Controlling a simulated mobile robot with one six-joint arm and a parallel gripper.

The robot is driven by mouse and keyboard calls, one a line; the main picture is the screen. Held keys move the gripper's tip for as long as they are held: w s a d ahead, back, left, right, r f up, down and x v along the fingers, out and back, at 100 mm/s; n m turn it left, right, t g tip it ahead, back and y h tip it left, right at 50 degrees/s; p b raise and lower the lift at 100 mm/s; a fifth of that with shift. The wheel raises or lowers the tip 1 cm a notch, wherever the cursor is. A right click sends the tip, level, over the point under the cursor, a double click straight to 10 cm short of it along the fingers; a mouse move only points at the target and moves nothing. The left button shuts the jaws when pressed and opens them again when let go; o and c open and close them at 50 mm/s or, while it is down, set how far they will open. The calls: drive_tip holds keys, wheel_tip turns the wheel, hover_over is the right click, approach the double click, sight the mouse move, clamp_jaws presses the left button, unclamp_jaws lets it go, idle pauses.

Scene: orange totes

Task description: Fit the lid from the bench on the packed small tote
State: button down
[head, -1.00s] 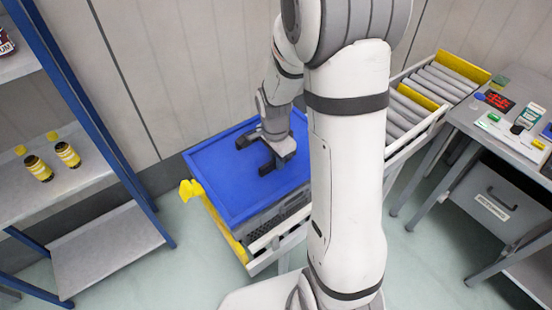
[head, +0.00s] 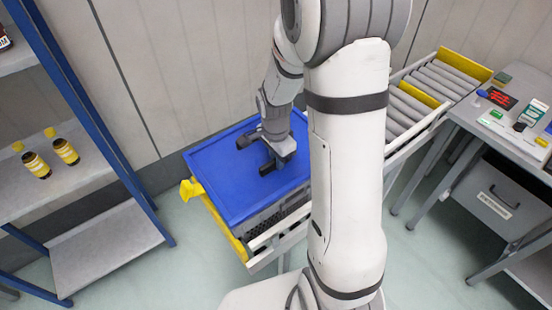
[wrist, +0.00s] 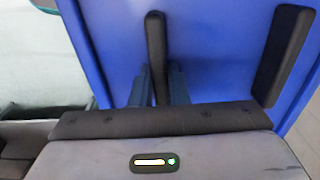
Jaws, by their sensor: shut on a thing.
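The blue lid (head: 222,190) lies over the top of the grey small tote (head: 268,217) at the near end of the roller conveyor. Whether it is fully seated cannot be told. The tote's contents are hidden under it. My gripper (head: 258,154) is over the lid's middle, pointing down, and shut on the lid. The exact grip contact is partly hidden.
The roller conveyor (head: 405,112) runs back right, with yellow end stops. A grey bench (head: 520,135) at right holds small items. A blue-framed shelf (head: 110,135) with bottles (head: 66,152) stands at left. Floor is free between conveyor and bench.

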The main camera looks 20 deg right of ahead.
drive_tip(key=c, duration=1.3)
unclamp_jaws()
drive_tip(key=shift+r, duration=0.1)
drive_tip(key=r, duration=0.7)
drive_tip(key=shift+a+b, duration=0.2)
drive_tip(key=shift+b, duration=0.2)
drive_tip(key=shift+r, duration=0.35)
